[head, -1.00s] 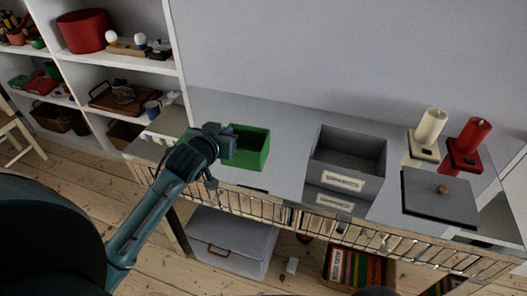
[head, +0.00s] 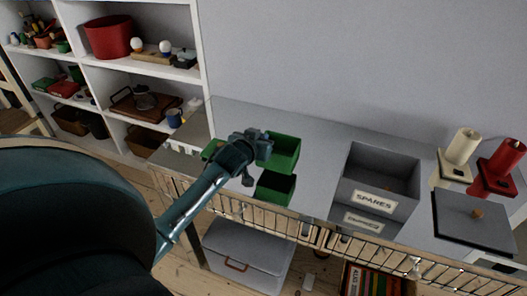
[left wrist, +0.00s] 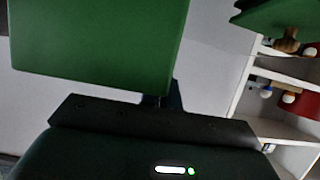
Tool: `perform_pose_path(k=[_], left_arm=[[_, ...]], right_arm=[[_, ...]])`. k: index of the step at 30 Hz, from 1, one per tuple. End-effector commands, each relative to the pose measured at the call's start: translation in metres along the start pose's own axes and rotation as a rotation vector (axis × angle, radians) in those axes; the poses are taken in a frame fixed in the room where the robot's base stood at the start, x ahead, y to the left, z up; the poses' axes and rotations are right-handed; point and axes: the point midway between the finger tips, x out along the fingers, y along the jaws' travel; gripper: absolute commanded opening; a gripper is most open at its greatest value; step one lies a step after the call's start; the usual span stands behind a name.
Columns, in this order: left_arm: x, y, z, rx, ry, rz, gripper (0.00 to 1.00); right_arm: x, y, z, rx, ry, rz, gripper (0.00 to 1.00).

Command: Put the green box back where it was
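The green box (head: 284,153) is an open-topped box in the head view, held above the glossy grey tabletop (head: 318,168). Its dark green reflection shows below it, with a gap between. My left gripper (head: 262,146) is at the box's left side and appears shut on its wall; the fingertips are partly hidden. In the left wrist view the box (left wrist: 98,42) fills the upper left, just beyond the gripper. A green piece (head: 211,149) lies left of the gripper, mostly hidden by it; in the left wrist view it looks like a lid with a wooden knob (left wrist: 287,40). My right gripper is not in view.
A grey open box labelled SPARES (head: 374,202) stands right of the green box. Further right are a grey lid (head: 470,222) with a knob, a cream candle (head: 461,147) and a red candle (head: 503,160). White shelves (head: 200,75) stand at the left. Clear tabletop lies behind the green box.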

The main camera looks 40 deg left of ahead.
Motion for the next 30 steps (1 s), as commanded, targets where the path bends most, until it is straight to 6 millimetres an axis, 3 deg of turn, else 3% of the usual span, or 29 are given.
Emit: perform_pose_path(k=[8, 20, 30], left_arm=[[0.013, 0.001, 0.034, -0.001, -0.001, 0.001, 0.0], [0.016, 0.0, 0.039, 0.0, 0.0, 0.001, 0.0], [0.015, 0.0, 0.039, 0.0, 0.0, 0.001, 0.25]], right_arm=[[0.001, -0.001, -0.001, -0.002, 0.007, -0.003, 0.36], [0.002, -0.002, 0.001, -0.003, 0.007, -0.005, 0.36], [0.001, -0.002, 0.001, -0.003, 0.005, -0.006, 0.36]])
